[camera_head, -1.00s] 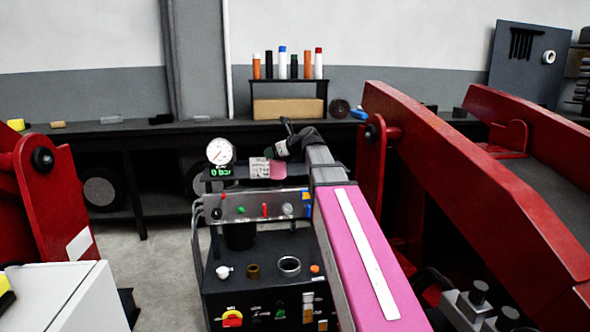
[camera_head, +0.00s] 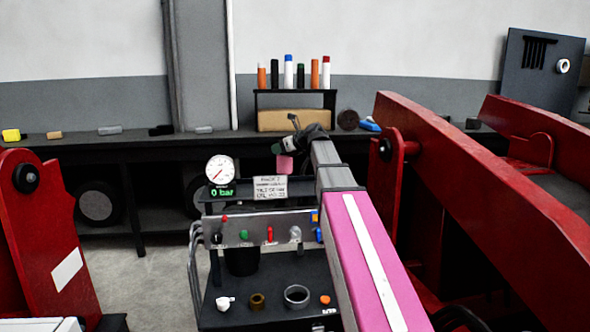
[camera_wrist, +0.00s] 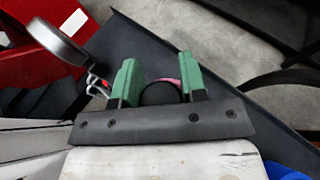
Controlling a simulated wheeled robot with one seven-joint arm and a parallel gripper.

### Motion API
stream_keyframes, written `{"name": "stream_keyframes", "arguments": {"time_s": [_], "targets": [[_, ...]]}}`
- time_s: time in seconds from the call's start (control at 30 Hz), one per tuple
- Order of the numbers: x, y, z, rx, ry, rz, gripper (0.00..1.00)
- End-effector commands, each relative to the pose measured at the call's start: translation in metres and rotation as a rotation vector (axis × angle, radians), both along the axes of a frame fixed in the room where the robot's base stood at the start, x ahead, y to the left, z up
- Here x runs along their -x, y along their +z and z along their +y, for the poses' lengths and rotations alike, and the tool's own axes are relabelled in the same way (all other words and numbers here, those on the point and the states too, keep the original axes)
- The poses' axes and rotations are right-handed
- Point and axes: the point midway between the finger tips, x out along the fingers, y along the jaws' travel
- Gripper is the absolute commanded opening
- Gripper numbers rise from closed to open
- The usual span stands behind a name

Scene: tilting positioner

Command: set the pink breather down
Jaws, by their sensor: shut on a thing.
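The pink breather (camera_head: 286,164) hangs under my gripper (camera_head: 281,148) in the head view, in front of the back bench and just above and behind the lettered sign. My gripper is shut on it. In the wrist view, the two green fingers (camera_wrist: 159,82) stand either side of a round black part, with a sliver of the pink breather (camera_wrist: 171,82) beside the right finger. Most of the breather is hidden there. It appears clear of any surface.
A pressure gauge (camera_head: 220,169) and a lettered sign (camera_head: 270,188) stand on the control stand (camera_head: 262,229), close to my gripper; the gauge (camera_wrist: 56,42) is left of the fingers in the wrist view. A large red frame (camera_head: 480,190) rises right of my arm.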

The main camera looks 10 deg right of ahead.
Motion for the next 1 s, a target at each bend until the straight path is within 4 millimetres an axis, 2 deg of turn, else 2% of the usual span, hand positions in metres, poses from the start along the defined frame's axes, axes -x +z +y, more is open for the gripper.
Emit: {"name": "stream_keyframes", "arguments": {"time_s": [0.03, 0.2, 0.37, 0.57, 0.83, 1.0], "targets": [[-0.007, -0.006, -0.011, -0.002, -0.002, 0.002, 0.0], [-0.022, -0.025, -0.038, -0.002, -0.001, 0.002, 0.0], [-0.029, -0.036, -0.052, -0.001, 0.0, 0.001, 0.0], [-0.03, -0.044, -0.056, -0.002, 0.001, 0.0, 0.0], [-0.03, -0.076, -0.055, -0.001, 0.001, 0.001, 0.0], [-0.03, -0.078, -0.055, -0.001, 0.0, -0.001, 0.0]]}}
